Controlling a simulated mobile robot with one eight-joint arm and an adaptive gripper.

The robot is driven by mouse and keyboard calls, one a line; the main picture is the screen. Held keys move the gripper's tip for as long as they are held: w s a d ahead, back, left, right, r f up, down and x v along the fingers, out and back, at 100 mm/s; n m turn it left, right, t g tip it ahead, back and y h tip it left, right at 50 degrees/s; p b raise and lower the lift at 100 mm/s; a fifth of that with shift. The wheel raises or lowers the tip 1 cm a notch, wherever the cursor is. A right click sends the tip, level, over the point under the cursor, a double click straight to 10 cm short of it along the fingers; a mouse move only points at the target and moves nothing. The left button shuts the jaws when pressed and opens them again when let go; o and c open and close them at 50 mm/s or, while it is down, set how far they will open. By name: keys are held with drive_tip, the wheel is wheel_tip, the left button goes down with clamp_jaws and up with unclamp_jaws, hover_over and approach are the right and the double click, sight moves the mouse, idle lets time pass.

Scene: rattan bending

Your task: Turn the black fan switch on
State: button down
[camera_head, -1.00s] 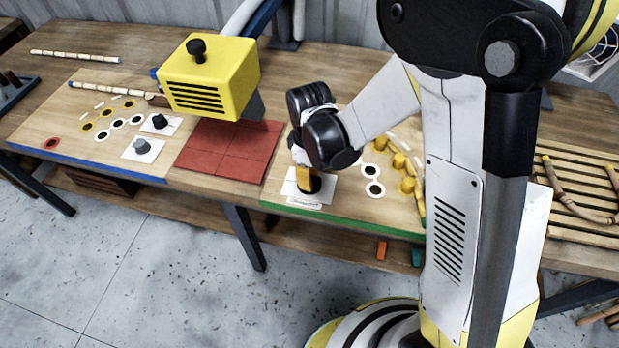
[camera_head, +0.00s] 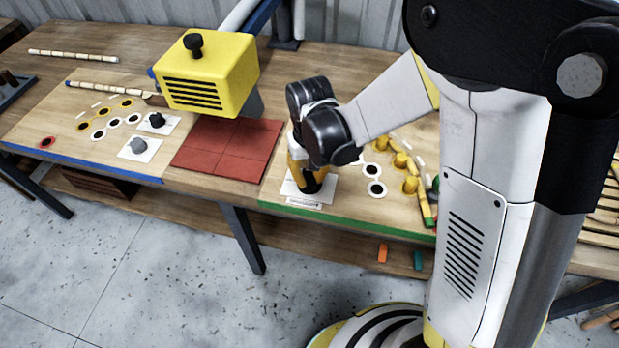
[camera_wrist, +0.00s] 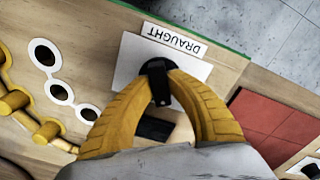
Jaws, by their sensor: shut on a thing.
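The black switch knob (camera_wrist: 159,86) stands on a white plate (camera_wrist: 132,62) with a card reading "DRAUGHT" (camera_wrist: 174,39) beside it. My gripper (camera_head: 311,183) has yellow fingers pointing down over this plate. In the wrist view my gripper (camera_wrist: 160,76) has its fingertips on both sides of the black knob, shut on it. In the head view the knob is mostly hidden behind the fingers. I cannot tell from here whether the switch is on.
A yellow vented box (camera_head: 208,75) stands over a red tiled mat (camera_head: 228,150) to the left. A black knob (camera_head: 157,121) and a grey knob (camera_head: 139,146) sit on the left board. Yellow pegs (camera_head: 410,184) and white rings (camera_head: 376,189) lie right of my gripper.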

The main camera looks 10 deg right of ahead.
sight(310, 177)
drive_tip(key=m, duration=0.6)
drive_tip(key=shift+b, duration=0.4)
idle(0.3)
drive_tip(key=c, duration=1.3)
unclamp_jaws()
wheel_tip(310, 177, up, 12)
